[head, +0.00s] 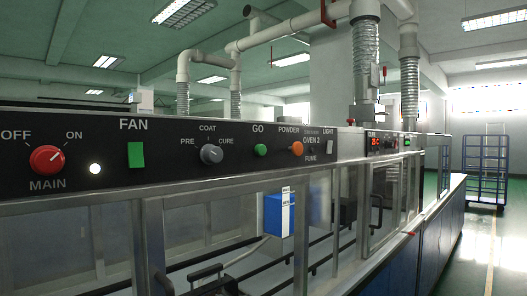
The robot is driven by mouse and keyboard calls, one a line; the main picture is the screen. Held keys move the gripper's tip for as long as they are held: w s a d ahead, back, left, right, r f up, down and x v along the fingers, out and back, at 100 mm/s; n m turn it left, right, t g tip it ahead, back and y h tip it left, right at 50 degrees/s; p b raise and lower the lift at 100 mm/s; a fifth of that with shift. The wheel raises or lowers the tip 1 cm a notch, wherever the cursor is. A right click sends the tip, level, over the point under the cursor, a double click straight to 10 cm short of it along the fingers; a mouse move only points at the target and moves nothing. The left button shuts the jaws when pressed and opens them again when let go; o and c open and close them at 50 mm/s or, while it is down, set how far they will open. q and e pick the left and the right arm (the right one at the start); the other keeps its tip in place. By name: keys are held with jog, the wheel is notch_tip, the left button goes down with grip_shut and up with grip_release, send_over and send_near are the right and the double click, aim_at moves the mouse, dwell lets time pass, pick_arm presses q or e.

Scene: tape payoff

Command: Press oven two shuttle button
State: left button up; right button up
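A long black control panel (75,172) runs along the top of the machine. It carries a red MAIN knob (47,159), a green FAN switch (136,154), a grey PRE/COAT/CURE knob (212,154), a round green GO button (261,150) and an orange POWDER knob (297,148). An OVEN 2 label (311,140) is at the panel's right end, beside the LIGHT switch (329,147). The small print around it is too small to read. I cannot tell which control is the shuttle button. Neither of my grippers is in view.
Glazed metal frames lie below the panel, with a blue-and-white box (278,215) behind them. A farther panel has a red display (382,143). Ducts (366,60) rise above. A blue cart (488,168) stands at the far right, with open floor (470,250) before it.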

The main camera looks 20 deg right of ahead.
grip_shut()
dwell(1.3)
